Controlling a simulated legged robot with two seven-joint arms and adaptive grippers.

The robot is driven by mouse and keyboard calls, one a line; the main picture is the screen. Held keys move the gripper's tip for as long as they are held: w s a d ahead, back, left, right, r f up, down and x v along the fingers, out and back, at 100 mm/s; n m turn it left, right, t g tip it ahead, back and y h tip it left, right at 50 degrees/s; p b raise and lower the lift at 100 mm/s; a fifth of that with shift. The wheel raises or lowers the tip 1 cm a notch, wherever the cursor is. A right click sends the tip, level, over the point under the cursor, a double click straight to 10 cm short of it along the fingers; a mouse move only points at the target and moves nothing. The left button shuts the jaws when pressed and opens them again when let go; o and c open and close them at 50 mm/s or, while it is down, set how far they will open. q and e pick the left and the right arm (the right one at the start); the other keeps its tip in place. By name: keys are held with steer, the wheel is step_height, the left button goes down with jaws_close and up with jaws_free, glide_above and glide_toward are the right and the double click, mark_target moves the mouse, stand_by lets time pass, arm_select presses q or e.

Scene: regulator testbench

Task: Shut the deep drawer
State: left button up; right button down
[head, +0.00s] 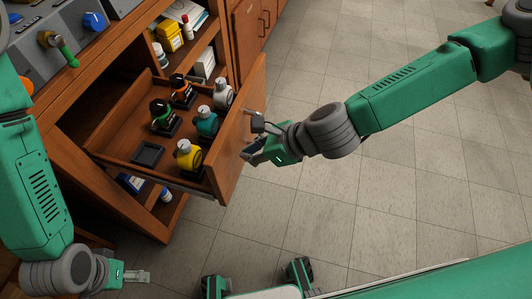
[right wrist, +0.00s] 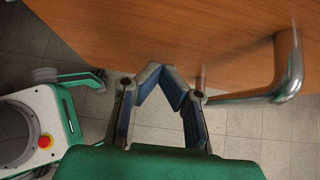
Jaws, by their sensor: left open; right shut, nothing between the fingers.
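The deep drawer (head: 233,150) is a wooden drawer pulled well out of the bench in the head view. Several coloured regulators stand inside it, among them a yellow one (head: 188,157) and a teal one (head: 207,122). My right gripper (head: 252,153) is at the outer side of the drawer front, shut and empty. In the right wrist view its fingertips (right wrist: 167,73) meet close to the wooden front (right wrist: 130,35); contact is unclear. The metal handle (right wrist: 288,70) is beside the fingers, to their right, not held. My left gripper (head: 137,276) is open and empty at the lower left.
A black square tray (head: 148,154) lies in the drawer. Shelves behind hold a yellow box (head: 169,36) and bottles. The bench top with a grey panel (head: 50,55) is at upper left. Tiled floor (head: 330,215) right of the drawer is clear.

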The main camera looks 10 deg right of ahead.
steer(key=shift+w+a, duration=0.15)
steer(key=shift+a, duration=0.15)
